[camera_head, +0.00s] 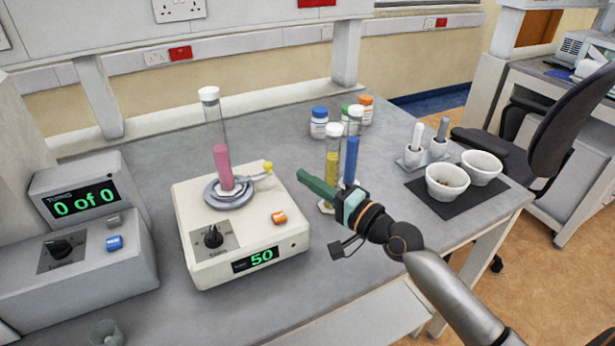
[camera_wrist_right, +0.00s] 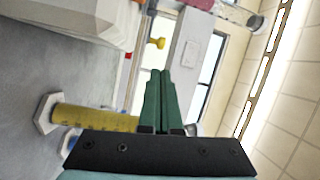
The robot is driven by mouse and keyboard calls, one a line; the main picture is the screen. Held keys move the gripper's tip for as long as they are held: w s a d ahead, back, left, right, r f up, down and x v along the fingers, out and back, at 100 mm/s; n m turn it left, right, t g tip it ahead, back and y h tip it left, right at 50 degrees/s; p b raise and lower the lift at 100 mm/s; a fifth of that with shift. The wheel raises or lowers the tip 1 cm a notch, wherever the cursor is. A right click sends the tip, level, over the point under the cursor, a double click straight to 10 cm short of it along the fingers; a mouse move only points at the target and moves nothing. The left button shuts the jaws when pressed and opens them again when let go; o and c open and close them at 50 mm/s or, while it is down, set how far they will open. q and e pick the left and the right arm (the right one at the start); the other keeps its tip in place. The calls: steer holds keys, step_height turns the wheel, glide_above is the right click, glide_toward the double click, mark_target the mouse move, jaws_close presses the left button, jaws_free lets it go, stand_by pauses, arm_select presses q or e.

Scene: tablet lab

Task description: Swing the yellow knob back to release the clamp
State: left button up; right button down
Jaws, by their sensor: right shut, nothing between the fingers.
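The yellow knob (camera_head: 267,166) is at the end of a grey clamp arm (camera_head: 254,176) on the cream stirrer unit (camera_head: 186,235). A tall tube with pink liquid (camera_head: 222,165) stands upright at the clamp's round base (camera_head: 211,198). My right gripper (camera_head: 302,176) is shut and empty, its green fingers pointing left toward the knob with a gap between. In the right wrist view the shut fingers (camera_wrist_right: 161,75) are central and the yellow knob (camera_wrist_right: 155,43) shows just beyond their tips. My left gripper is not in view.
Cylinders with yellow liquid (camera_head: 332,168) and blue liquid (camera_head: 351,160) stand just behind my right gripper. A control box (camera_head: 85,255) reading "0 of 0" is at left. White bowls sit on a black mat (camera_head: 427,199) at right. The table's front right is clear.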

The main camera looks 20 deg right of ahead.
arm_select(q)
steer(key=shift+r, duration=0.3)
arm_select(e)
steer(key=x, duration=0.7)
steer(key=shift+w+a, duration=0.2)
steer(key=shift+w, duration=0.1)
arm_select(q)
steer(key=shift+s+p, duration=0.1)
steer(key=shift+p, duration=0.2)
arm_select(e)
steer(key=shift+s+a, duration=0.1)
steer(key=shift+s, duration=0.55)
steer(key=shift+s+a+r+p, duration=0.1)
steer(key=shift+s+a+p, duration=0.05)
steer(key=shift+s+p, duration=0.2)
steer(key=shift+s+a+r+p, duration=0.1)
steer(key=shift+s+a+p, duration=0.1)
steer(key=shift+s, duration=0.3)
steer(key=shift+w+f, duration=0.2)
steer(key=shift+f, duration=0.05)
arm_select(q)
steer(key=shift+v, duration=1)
